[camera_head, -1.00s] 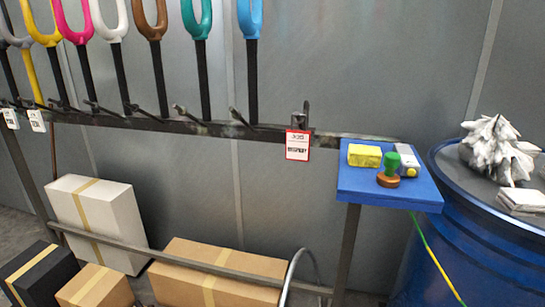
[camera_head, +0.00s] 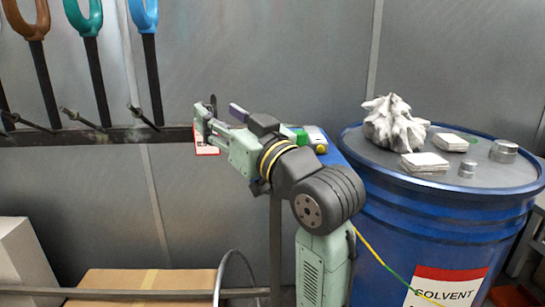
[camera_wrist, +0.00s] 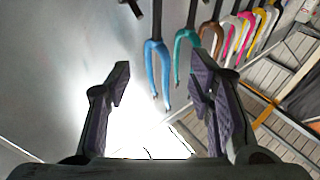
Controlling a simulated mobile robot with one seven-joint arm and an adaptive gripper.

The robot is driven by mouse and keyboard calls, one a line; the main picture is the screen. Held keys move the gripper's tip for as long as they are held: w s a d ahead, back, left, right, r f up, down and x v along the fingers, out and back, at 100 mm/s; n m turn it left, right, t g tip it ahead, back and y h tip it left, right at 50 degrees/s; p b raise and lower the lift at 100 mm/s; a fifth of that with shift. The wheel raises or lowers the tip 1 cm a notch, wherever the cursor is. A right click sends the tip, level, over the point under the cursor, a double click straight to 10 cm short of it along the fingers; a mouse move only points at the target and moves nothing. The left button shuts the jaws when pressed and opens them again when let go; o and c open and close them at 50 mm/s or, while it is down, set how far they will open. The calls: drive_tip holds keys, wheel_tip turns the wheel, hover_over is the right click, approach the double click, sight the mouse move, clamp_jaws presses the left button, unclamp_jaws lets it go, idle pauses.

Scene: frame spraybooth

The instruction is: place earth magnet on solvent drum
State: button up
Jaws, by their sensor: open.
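The solvent drum (camera_head: 400,210) is blue, with a grey top, and stands at the right in the head view. My arm hides most of the shelf. My gripper (camera_head: 222,112) is open and empty, left of the shelf near the rack rail. In the wrist view its fingers (camera_wrist: 160,75) are spread with nothing between them.
On the drum top are a crumpled grey-white cloth (camera_head: 395,125), white pads (camera_head: 425,162) and metal tins (camera_head: 503,151). A green-yellow cable (camera_head: 385,264) hangs by the drum. Coloured forks (camera_head: 145,15) hang on the rack; boxes (camera_head: 140,285) lie below.

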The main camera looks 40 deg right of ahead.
sight(304, 134)
drive_tip(key=s+d+f+m+g+h+b, duration=0.1)
drive_tip(key=s+d+f+m+h, duration=0.1)
drive_tip(key=s+d, duration=0.5)
drive_tip(key=s+d+f+m+g+h, duration=0.1)
drive_tip(key=s+d+f+g+h, duration=0.15)
drive_tip(key=s+d, duration=0.4)
drive_tip(key=shift+t+h, duration=0.25)
drive_tip(key=shift+t, duration=0.2)
drive_tip(key=shift+w+d+p, duration=0.15)
drive_tip(key=shift+w+p, duration=0.2)
drive_tip(key=shift+w, duration=1.3)
drive_tip(key=shift+w+d+p, duration=0.2)
drive_tip(key=shift+w+p, duration=0.15)
drive_tip(key=shift+w, duration=1.35)
drive_tip(key=shift+w+d+p, duration=0.15)
drive_tip(key=shift+w+p, duration=0.2)
drive_tip(key=shift+w, duration=1.3)
drive_tip(key=shift+c, duration=0.3)
clamp_jaws()
drive_tip(key=shift+r, duration=0.1)
